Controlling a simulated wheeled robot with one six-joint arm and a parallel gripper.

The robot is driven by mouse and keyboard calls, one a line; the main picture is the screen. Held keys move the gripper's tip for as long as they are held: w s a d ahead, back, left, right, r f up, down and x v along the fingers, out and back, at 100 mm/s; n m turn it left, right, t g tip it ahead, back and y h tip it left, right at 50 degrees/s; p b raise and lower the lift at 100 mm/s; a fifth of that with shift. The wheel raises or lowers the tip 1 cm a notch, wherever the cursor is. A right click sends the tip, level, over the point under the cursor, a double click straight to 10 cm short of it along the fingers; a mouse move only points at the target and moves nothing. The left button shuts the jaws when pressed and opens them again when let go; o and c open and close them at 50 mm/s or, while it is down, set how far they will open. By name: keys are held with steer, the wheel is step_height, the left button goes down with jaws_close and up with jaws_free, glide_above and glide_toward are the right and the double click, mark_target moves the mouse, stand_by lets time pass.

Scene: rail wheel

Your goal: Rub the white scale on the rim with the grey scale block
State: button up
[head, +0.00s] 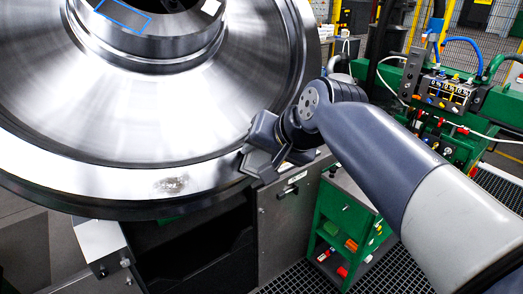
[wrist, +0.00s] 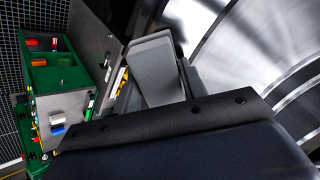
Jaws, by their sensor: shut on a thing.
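The large steel wheel (head: 130,105) fills the left of the head view, and part of its shiny face (wrist: 230,40) shows in the wrist view. A patch of white scale (head: 171,185) lies on the lower part of its bright rim. My gripper (head: 262,158) is right of the patch, near the rim's lower right edge. In the wrist view my gripper (wrist: 157,75) is shut on the grey scale block (wrist: 153,62), which sticks out between the fingers. In the head view the block is hard to tell from the fingers. The gripper is apart from the white patch.
A green cart (head: 345,225) with coloured items stands below my arm; it also shows in the wrist view (wrist: 55,80). A grey metal panel (head: 283,230) is under the gripper. A green machine with hoses (head: 445,90) stands at right. Floor grating (head: 310,272) lies below.

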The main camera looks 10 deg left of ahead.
steer(key=shift+p+v, duration=0.85)
steer(key=shift+v, duration=1.8)
steer(key=shift+d+r, duration=0.1)
steer(key=shift+p+v, duration=0.6)
steer(key=shift+v, duration=0.85)
